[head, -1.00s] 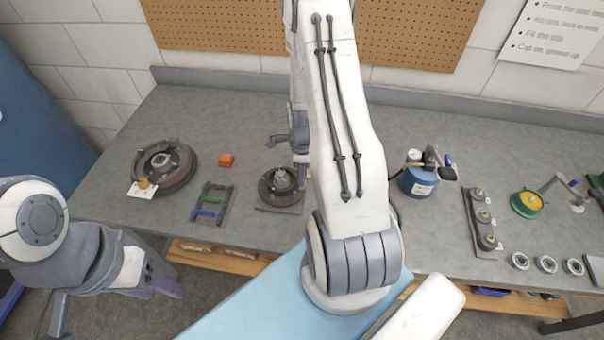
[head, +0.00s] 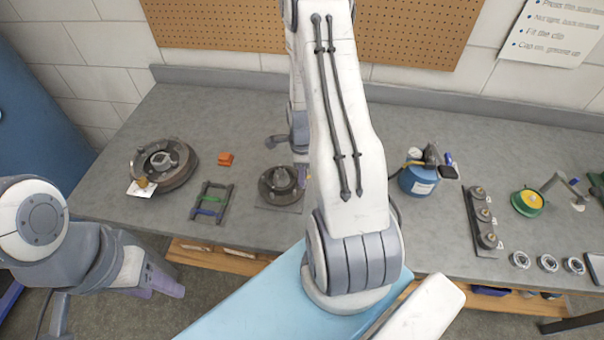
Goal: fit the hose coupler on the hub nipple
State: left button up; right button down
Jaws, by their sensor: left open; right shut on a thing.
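A dark round hub (head: 280,183) with a lighter raised centre stands on the bench, left of my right arm. My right gripper (head: 300,172) is at the hub's right edge, mostly hidden behind my own arm. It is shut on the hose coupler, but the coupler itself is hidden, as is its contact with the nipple. The nipple is too small to make out. A blue grease tub (head: 418,180) with a pump head stands right of the arm, and a dark hose runs from it behind the arm. My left gripper (head: 168,287) is open and empty, low in front of the bench.
A larger drum (head: 178,172) with a white tag lies at the left. At right are a post holder (head: 481,220), a green-yellow tin (head: 527,202) and several rings (head: 547,263).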

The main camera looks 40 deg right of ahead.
jog(key=shift+f, duration=0.2)
dwell(0.5)
jog(key=c, duration=0.6)
grip_release()
jog(key=shift+o, duration=0.5)
jog(key=o, duration=0.3)
jog(key=shift+o, duration=0.2)
jog(key=shift+r+p, duration=2.8)
jog(key=shift+r, duration=0.75)
